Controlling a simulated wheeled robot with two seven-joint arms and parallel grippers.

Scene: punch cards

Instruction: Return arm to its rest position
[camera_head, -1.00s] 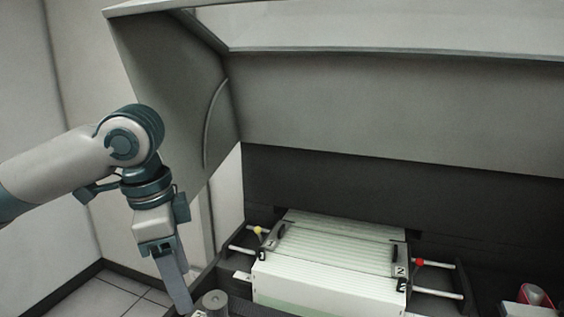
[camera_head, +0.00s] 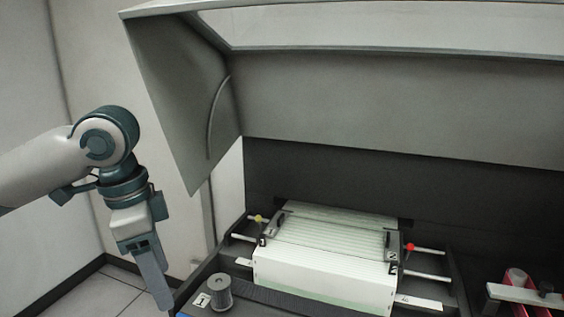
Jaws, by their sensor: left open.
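My left gripper (camera_head: 152,278) hangs from the left arm (camera_head: 95,150) and points downward at the left edge of the machine. It is apart from the grey knob (camera_head: 217,291) to its right, and nothing shows in it. The gap between its fingers is hard to see from this side. The stack of pale punch cards or paper (camera_head: 325,270) lies in the machine's tray between two clamps. My right gripper is not in view.
The machine's grey hood (camera_head: 340,100) hangs above the stack, with its side panel near the left arm. Metal rods with a yellow ball (camera_head: 258,218) and a red ball (camera_head: 409,247) flank the stack. A red item (camera_head: 542,297) sits at the lower right. Floor is free at lower left.

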